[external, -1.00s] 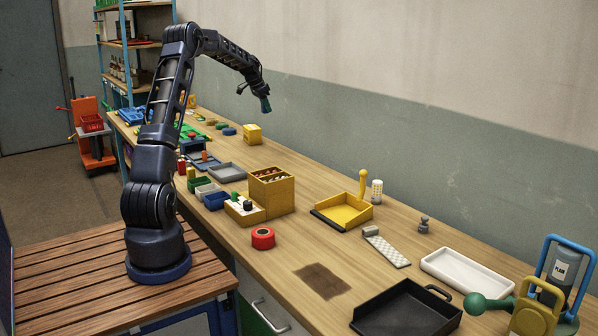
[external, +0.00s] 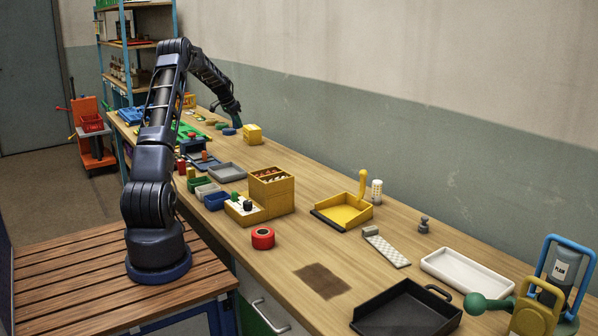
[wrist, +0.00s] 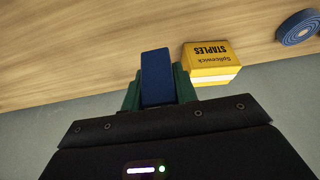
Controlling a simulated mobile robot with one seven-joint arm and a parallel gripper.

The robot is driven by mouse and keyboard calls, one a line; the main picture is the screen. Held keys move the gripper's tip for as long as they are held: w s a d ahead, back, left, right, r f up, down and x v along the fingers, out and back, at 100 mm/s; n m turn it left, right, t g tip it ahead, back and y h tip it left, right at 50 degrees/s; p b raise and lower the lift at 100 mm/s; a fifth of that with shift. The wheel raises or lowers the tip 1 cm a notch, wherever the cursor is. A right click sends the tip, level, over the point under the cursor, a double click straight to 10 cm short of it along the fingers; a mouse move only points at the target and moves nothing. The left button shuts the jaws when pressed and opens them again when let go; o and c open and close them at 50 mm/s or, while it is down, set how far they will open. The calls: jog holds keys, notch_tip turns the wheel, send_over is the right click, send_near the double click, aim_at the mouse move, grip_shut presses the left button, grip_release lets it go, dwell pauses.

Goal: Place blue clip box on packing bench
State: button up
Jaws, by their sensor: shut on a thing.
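The blue clip box (wrist: 157,72) sits between the green fingers of my gripper (wrist: 158,90) in the wrist view. The fingers are shut on its two sides. In the external view my gripper (external: 235,113) is low over the far part of the wooden packing bench (external: 300,180), near the wall. The clip box cannot be made out clearly there. I cannot tell whether its underside touches the bench.
A yellow staples box (wrist: 211,62) stands close beside the clip box; it also shows in the external view (external: 252,135). A blue roll (wrist: 298,27) lies farther off. The wall (external: 330,120) runs behind. Bare bench top lies nearer the camera.

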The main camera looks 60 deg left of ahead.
aim_at(241, 152)
notch_tip(241, 152, down, 12)
jog(key=shift+f, duration=0.1)
dwell(0.5)
jog(key=shift+f, duration=0.1)
jog(key=o, duration=0.9)
jog(key=shift+o, duration=0.2)
jog(key=v, duration=1.2)
